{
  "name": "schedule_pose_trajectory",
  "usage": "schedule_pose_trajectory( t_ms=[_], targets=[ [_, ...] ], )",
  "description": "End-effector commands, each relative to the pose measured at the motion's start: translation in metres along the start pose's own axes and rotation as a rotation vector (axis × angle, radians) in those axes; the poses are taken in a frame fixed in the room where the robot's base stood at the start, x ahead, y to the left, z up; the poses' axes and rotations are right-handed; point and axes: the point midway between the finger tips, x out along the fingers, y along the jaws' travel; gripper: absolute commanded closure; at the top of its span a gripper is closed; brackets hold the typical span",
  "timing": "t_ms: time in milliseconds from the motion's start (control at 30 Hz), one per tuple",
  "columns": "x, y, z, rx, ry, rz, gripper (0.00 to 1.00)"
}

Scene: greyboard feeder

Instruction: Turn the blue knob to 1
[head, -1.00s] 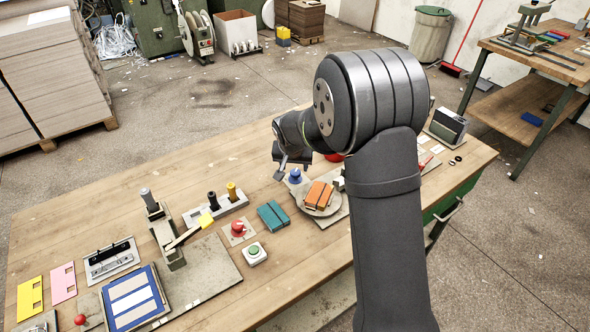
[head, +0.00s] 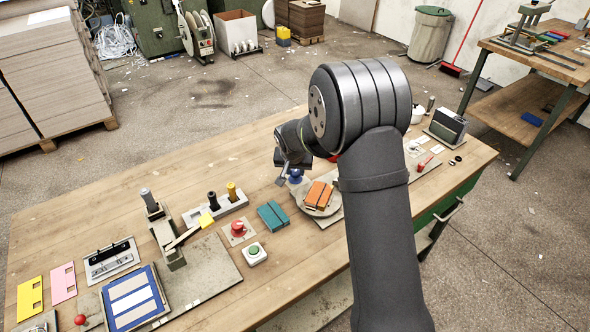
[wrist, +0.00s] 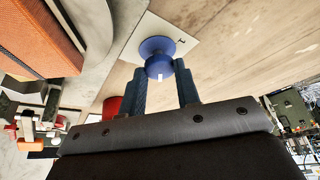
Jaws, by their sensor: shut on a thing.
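The blue knob (head: 296,179) stands near the turntable on the workbench, partly hidden by my gripper (head: 291,167) in the head view. In the wrist view the blue knob (wrist: 157,47) sits on a pale plate (wrist: 185,31) with a dark printed mark beside it. A small white line shows on the knob's side facing my gripper (wrist: 161,72). My gripper's two dark blue fingers are shut on the knob, one on each side. The dial's other marks are hidden or too small to read.
Orange blocks (head: 318,194) lie on the round turntable beside the knob. A teal block (head: 273,216), a red knob (head: 238,228) and a green button (head: 254,250) stand to the left. A red object (wrist: 112,106) shows near the left finger in the wrist view.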

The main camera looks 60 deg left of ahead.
Motion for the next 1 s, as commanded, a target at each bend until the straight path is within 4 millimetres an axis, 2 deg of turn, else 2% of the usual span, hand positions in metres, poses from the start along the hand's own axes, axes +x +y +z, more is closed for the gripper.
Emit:
schedule_pose_trajectory(
  t_ms=[367, 1000],
  targets=[
    [-0.0003, 0.0014, 0.0, -0.098, -0.001, -0.042, 0.93],
    [0.0007, 0.0065, -0.0021, -0.582, -0.001, -0.244, 0.93]
  ],
)
